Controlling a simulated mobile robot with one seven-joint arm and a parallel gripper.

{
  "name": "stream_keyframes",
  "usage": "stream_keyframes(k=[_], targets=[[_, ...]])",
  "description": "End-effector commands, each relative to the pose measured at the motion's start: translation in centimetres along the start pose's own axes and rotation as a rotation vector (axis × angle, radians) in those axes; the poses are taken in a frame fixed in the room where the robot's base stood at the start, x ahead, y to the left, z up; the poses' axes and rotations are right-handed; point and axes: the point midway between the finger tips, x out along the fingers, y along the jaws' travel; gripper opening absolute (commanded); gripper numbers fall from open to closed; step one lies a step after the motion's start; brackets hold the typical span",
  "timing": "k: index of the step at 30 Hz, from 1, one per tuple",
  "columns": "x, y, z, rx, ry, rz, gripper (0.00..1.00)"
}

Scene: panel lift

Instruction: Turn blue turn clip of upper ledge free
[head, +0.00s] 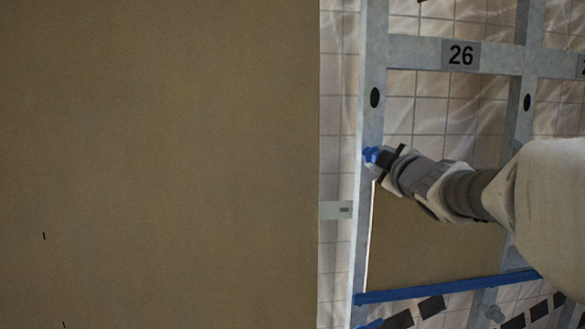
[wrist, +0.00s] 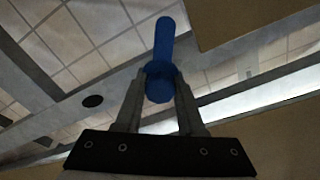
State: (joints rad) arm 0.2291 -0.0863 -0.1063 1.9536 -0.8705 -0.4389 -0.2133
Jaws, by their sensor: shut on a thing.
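The blue turn clip (head: 370,154) sits on the grey upright post (head: 372,60) of the frame in the head view. In the wrist view the clip (wrist: 164,50) shows as a blue bar with a rounded knob at its near end. My gripper (wrist: 160,85) is shut on the clip's knob, one finger on each side. In the head view my gripper (head: 382,157) reaches the clip from the right and hides part of it. A blue ledge (head: 440,290) crosses the frame lower down, below a brown panel piece (head: 425,245).
A large brown panel (head: 160,160) fills the left side. A grey crossbar with a plate marked 26 (head: 461,55) runs above my arm. Another grey upright (head: 520,100) stands to the right. A tiled wall (head: 430,110) lies behind the frame.

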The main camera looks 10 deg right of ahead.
Motion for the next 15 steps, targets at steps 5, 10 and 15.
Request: stream_keyframes(k=[5,10,15], targets=[[0.0,-0.17,0.08,-0.169,0.002,0.003,0.0],[0.0,-0.19,0.06,-0.33,0.002,0.002,0.0],[0.0,-0.2,0.02,-0.492,0.003,0.003,0.0]])
